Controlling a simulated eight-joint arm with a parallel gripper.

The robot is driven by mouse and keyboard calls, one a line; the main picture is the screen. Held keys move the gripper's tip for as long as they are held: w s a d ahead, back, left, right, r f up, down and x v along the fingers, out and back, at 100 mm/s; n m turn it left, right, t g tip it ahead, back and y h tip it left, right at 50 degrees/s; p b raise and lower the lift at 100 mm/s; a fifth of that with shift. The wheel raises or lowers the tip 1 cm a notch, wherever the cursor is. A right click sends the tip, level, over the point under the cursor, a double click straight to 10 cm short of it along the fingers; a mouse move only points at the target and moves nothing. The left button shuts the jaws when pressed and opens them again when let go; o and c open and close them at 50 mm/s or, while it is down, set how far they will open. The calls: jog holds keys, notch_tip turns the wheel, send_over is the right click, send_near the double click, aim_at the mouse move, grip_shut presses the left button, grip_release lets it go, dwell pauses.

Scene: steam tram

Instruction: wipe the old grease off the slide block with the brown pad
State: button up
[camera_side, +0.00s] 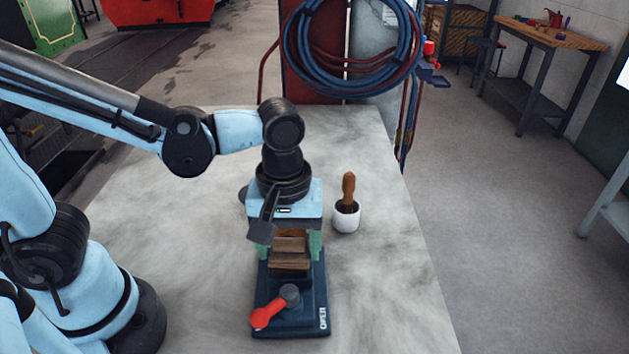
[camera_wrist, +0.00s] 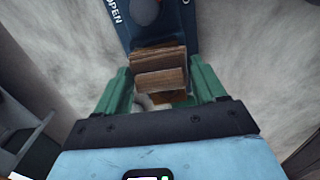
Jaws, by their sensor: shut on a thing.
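My gripper (camera_side: 289,247) points straight down over the dark blue base (camera_side: 318,300). Its two green fingers, also in the wrist view (camera_wrist: 161,80), stand on either side of a brown pad (camera_wrist: 163,79) and are shut on it. The pad also shows in the side view (camera_side: 290,244), over more brown, layered-looking surfaces. I cannot tell where the pad ends and these surfaces begin, or whether they touch. No separate slide block or grease can be made out; the gripper and pad cover that part of the base.
A red lever (camera_side: 268,312) with a grey knob sits on the base's near end, beside the marking "OPEN". A white pot (camera_side: 346,217) holding a brown-handled tool (camera_side: 348,187) stands close right of my gripper. The pale tabletop (camera_side: 390,290) is clear at right.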

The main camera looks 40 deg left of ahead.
jog(key=shift+s+d, duration=0.85)
jog(key=shift+d, duration=0.1)
jog(key=shift+r, duration=0.1)
notch_tip(320, 180, up, 8)
jog(key=shift+f, duration=0.25)
